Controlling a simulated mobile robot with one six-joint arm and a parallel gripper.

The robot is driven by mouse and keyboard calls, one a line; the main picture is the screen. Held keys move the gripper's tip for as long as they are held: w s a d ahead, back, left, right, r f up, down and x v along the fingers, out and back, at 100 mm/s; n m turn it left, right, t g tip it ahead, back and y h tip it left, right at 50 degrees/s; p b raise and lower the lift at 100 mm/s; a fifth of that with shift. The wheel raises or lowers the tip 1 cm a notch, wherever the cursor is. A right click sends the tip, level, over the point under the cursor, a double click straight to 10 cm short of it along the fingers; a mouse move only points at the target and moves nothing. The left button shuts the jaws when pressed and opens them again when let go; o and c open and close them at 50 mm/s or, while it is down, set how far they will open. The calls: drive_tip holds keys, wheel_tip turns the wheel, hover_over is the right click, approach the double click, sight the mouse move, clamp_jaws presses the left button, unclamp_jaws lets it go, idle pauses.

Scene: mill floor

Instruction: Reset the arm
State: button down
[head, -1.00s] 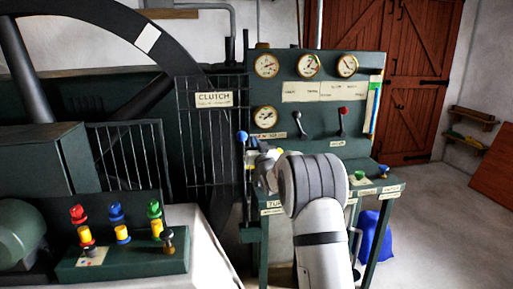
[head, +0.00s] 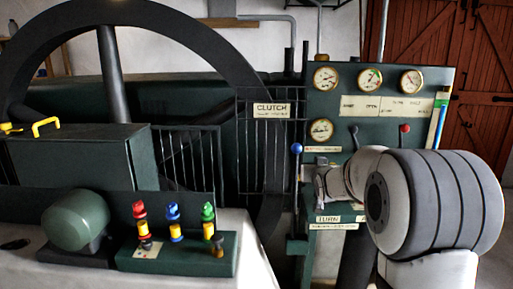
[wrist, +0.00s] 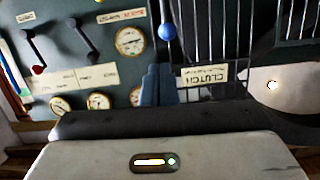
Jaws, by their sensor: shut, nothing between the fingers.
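My arm reaches in from the lower right in the head view, its thick grey-banded joint large in front of the control panel (head: 375,105). My gripper (head: 322,185) points left, near the blue-knobbed lever (head: 297,150), partly hidden by my own wrist. In the wrist view, which is upside down, the narrow grey-blue fingers of my gripper (wrist: 158,72) are together and empty. The blue knob (wrist: 168,32) shows just beyond them; I cannot tell the exact gap. The CLUTCH sign (wrist: 201,76) is to their right.
A big dark flywheel (head: 225,60) and railings (head: 188,155) stand left of the panel. A green box with coloured knobs (head: 180,252) is at front left. Gauges and two levers (head: 404,132) are on the panel. Red-brown wooden doors (head: 485,60) are behind at right.

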drive_tip(key=s+a+f+g+p, duration=0.1)
drive_tip(key=s+g, duration=0.3)
drive_tip(key=s, duration=1)
drive_tip(key=s+a+f+g+p, duration=0.2)
drive_tip(key=s+f+g, duration=0.1)
drive_tip(key=s, duration=1.1)
drive_tip(key=s+a+f+n+g+p, duration=0.1)
drive_tip(key=s+g, duration=0.4)
drive_tip(key=s, duration=1)
drive_tip(key=shift+a+f+g+y+p, duration=0.35)
drive_tip(key=shift+a+f, duration=0.2)
drive_tip(key=shift+f, duration=0.2)
